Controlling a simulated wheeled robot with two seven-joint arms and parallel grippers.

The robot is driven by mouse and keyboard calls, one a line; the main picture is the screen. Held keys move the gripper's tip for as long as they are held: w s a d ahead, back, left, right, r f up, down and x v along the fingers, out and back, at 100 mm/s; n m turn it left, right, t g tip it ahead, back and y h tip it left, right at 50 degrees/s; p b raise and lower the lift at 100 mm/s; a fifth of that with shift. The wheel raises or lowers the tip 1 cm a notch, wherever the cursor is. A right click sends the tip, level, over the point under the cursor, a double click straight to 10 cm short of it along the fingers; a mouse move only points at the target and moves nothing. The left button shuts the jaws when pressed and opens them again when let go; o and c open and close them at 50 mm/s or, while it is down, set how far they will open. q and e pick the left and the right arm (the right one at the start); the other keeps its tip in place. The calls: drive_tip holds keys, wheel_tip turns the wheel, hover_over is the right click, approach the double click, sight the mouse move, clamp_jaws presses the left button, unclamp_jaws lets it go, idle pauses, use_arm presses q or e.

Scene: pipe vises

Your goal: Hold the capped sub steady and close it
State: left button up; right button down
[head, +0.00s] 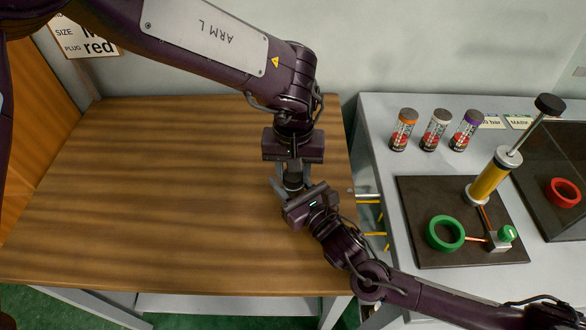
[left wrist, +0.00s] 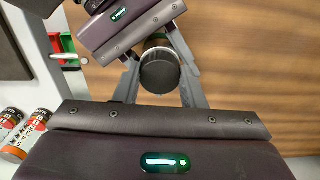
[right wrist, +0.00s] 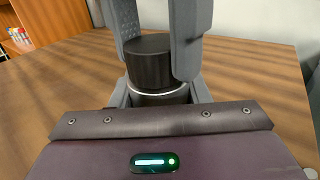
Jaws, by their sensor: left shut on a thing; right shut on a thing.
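The capped sub (head: 293,181) is a short dark cylinder standing upright over the wooden table near its right edge. Its flat black cap (right wrist: 149,65) shows clearly in the right wrist view, with a thin bright ring (right wrist: 158,92) just below it. The cap's round top also shows in the left wrist view (left wrist: 160,72). My left gripper (head: 292,176) comes down from above, with its fingers shut on either side of the cap. My right gripper (head: 291,189) comes in from the lower right, shut on the body below the ring. The fingers hide much of the lower body.
The wooden table (head: 150,200) is clear to the left. A grey bench (head: 385,170) on the right holds several labelled cans (head: 436,130), a dark board (head: 420,195) with a yellow hand pump (head: 490,180), and a green ring (head: 445,234). A red ring (head: 564,193) lies farther right.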

use_arm(q)
drive_tip(key=shift+m, duration=0.3)
drive_tip(key=o, duration=1)
drive_tip(key=shift+a, duration=0.1)
drive_tip(key=shift+c, duration=0.2)
drive_tip(key=shift+r, duration=2.3)
drive_tip(key=shift+c, duration=0.4)
